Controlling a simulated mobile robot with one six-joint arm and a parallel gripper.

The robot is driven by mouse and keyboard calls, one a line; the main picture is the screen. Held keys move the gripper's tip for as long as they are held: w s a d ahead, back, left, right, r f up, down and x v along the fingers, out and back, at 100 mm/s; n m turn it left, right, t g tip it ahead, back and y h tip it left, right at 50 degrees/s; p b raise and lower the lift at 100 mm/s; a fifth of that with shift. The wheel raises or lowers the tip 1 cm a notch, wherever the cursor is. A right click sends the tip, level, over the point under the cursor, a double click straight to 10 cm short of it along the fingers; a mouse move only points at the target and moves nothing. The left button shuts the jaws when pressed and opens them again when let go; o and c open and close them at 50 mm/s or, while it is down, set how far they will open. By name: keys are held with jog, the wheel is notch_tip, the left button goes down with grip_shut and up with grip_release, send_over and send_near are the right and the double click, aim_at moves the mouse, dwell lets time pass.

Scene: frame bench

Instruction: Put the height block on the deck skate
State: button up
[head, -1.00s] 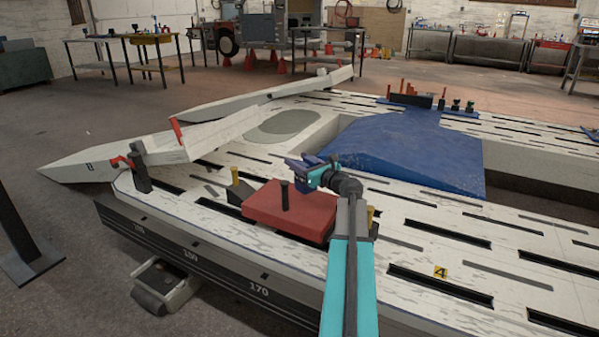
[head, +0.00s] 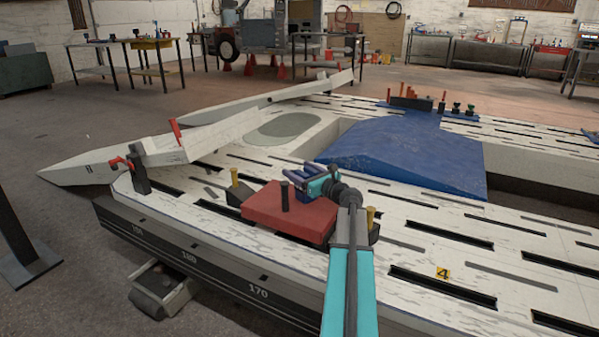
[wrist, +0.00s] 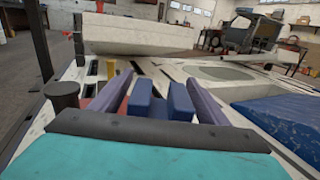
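The likely deck skate is a low red slab (head: 268,209) with a dark upright post (head: 284,196), lying on the slotted white bench deck. It shows partly in the wrist view (wrist: 101,99), behind my gripper. My gripper (head: 300,179) is above the slab's far right part, its purple fingers pointing left.
Yellow-topped pins (head: 235,178) stand at the slab's left and right. A red-handled clamp (head: 138,172) is at the deck's left end. A blue cover (head: 410,158) lies behind my gripper. White beams (head: 200,140) rest at the back left. The deck at right is mostly clear.

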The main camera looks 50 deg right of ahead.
jog(key=shift+r, duration=0.15)
jog(key=shift+s+p, duration=0.35)
jog(key=shift+s, duration=0.4)
jog(key=s+a+p, duration=0.1)
jog(key=s+p, duration=0.2)
jog(key=s, duration=0.7)
jog(key=shift+s+a, duration=0.15)
jog(key=shift+s, duration=0.05)
jog(key=shift+s, duration=0.15)
